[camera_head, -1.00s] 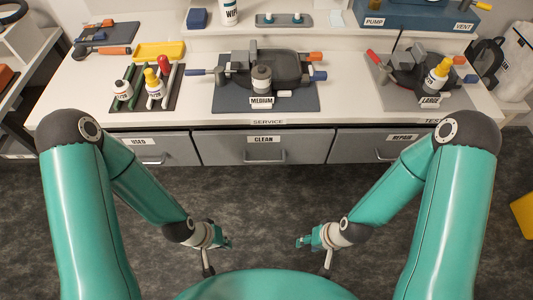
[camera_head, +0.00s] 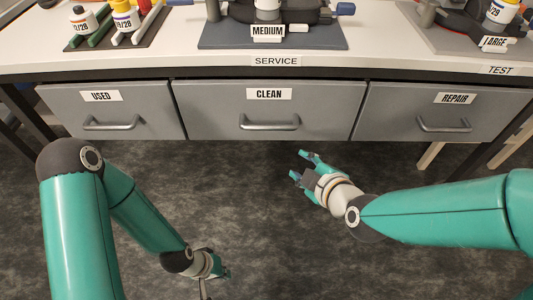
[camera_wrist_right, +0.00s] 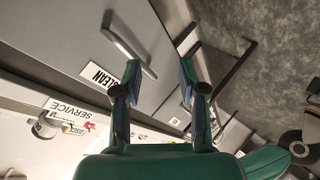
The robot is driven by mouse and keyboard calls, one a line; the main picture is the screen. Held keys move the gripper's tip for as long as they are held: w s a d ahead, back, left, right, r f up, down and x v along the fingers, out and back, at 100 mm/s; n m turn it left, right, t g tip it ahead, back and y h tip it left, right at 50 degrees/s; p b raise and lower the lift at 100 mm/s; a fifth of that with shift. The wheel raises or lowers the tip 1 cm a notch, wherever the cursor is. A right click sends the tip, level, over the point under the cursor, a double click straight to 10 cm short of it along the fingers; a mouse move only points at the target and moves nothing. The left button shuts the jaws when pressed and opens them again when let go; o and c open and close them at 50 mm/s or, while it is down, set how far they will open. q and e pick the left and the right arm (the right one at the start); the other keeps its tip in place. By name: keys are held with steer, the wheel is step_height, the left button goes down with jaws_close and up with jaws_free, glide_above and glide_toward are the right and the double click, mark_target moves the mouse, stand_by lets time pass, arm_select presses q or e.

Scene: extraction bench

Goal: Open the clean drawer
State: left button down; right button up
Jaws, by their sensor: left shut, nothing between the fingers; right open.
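The clean drawer (camera_head: 268,111) is the middle grey drawer under the bench, shut, with a CLEAN label and a bar handle (camera_head: 269,123). My right gripper (camera_head: 300,164) is open and empty, below and slightly right of that handle, apart from it in the head view. In the right wrist view the handle (camera_wrist_right: 130,50) lies ahead of the open fingers (camera_wrist_right: 160,80), beside the left-hand fingertip; I cannot tell whether they touch. My left gripper (camera_head: 226,274) is shut and empty, low over the floor at the bottom of the head view.
The used drawer (camera_head: 112,111) and the repair drawer (camera_head: 445,112) flank the clean one, both shut. The bench top (camera_head: 180,50) above carries racks and trays with bottles and tools. The floor (camera_head: 240,210) before the drawers is clear.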

mark_target(267, 128)
arm_select(q)
step_height(267, 128, down, 16)
steer(key=b, duration=1.3)
arm_select(e)
steer(key=shift+w+a+f+n+t+y, duration=0.25)
steer(key=shift+w+a+n+t, duration=0.45)
steer(key=shift+w+a+n, duration=1)
steer(key=shift+w+a+f+n+t+y, duration=0.15)
steer(key=shift+w+a+n+t+y, duration=0.5)
steer(key=shift+w, duration=2)
steer(key=shift+w+a+f+n+t+h, duration=0.15)
steer(key=shift+w+a+n+t, duration=0.7)
steer(key=shift+w+a, duration=1.05)
steer(key=shift+w+d, duration=0.25)
steer(key=shift+f, duration=0.1)
jaws_close()
